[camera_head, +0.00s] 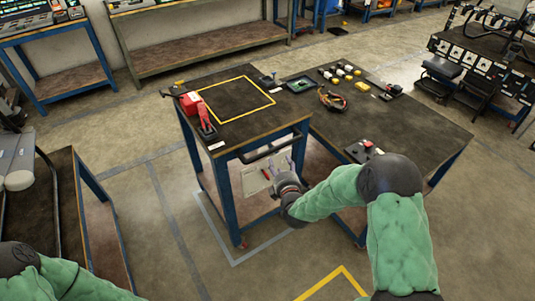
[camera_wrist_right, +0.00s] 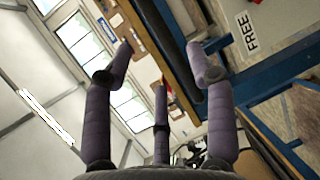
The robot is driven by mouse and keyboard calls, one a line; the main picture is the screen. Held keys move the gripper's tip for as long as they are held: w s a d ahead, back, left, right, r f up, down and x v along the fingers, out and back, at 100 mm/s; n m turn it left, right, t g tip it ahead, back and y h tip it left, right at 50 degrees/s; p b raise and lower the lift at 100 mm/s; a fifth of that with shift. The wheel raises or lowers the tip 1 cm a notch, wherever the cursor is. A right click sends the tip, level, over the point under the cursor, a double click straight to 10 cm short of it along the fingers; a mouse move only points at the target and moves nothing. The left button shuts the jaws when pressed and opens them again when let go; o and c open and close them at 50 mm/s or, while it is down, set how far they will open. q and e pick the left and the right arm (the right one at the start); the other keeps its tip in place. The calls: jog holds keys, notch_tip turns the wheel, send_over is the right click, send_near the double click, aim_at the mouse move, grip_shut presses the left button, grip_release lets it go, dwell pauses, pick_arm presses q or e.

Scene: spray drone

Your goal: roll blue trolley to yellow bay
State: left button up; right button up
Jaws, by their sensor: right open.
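The blue trolley (camera_head: 227,170) has a dark top, blue legs and small red-marked wheels. It stands beside a dark workbench, over a pale grey floor outline (camera_head: 234,262). A dark handle bar (camera_head: 262,153) runs along its near side. My right gripper (camera_head: 272,172) is just below and in front of this handle, fingers apart. In the right wrist view the open purple fingers (camera_wrist_right: 160,55) point up around a dark bar; contact is unclear. The yellow bay outline (camera_head: 338,272) shows partly on the floor at the bottom. My left gripper is out of view.
A red tool (camera_head: 195,108) and a yellow taped square (camera_head: 236,99) are on the trolley top. The workbench (camera_head: 410,122) on the right carries small parts. Another dark table (camera_head: 66,205) stands left. Floor between this table and the trolley is clear.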

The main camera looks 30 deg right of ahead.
aim_at(275, 150)
jog(key=b+x, duration=0.1)
jog(key=x, duration=0.4)
jog(key=b+x, duration=0.2)
jog(key=x, duration=0.4)
jog(key=shift+r, duration=0.2)
jog(key=shift+s, duration=0.1)
grip_shut()
